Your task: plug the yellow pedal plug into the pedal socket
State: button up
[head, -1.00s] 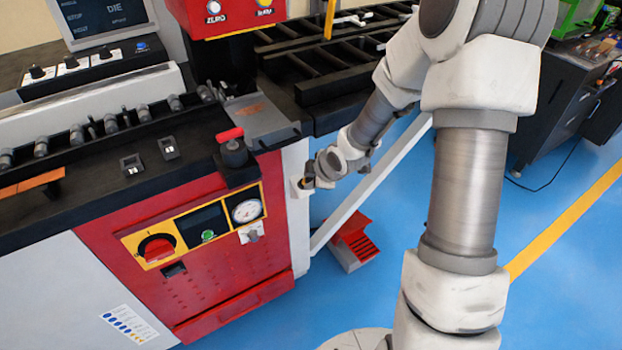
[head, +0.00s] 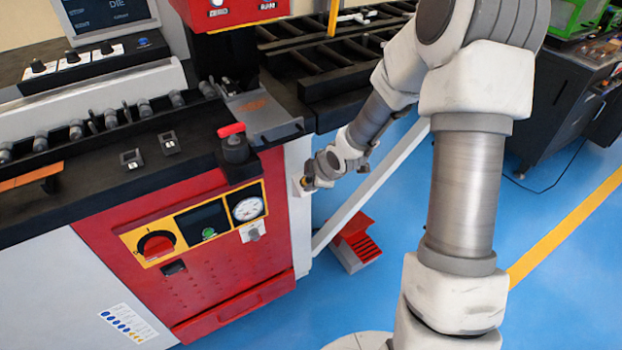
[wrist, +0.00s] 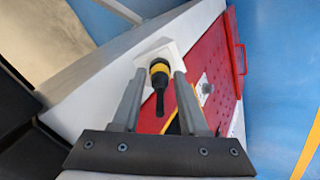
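The yellow pedal plug (wrist: 159,75) has a yellow collar and a black tail pointing back toward my wrist. It sits against a white square block on the machine's white side post, which looks like the pedal socket (wrist: 150,52). This block also shows in the head view (head: 298,187). My gripper (wrist: 161,72) has one finger on each side of the plug. Any gap between fingers and plug is too small to tell, so its grip is unclear. How deep the plug sits is hidden. In the head view my gripper (head: 307,183) is at the block.
The red machine front (head: 225,265) with its yellow-framed control panel (head: 193,222) stands left of my gripper. A white diagonal brace (head: 372,186) runs close by on the right. A red foot pedal (head: 355,242) stands on the open blue floor below.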

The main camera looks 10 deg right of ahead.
jog(key=shift+o, duration=1.2)
jog(key=shift+r, duration=0.1)
jog(key=p+v, duration=1)
jog(key=v, duration=0.7)
jog(key=shift+s, duration=0.2)
jog(key=shift+d+r, duration=0.1)
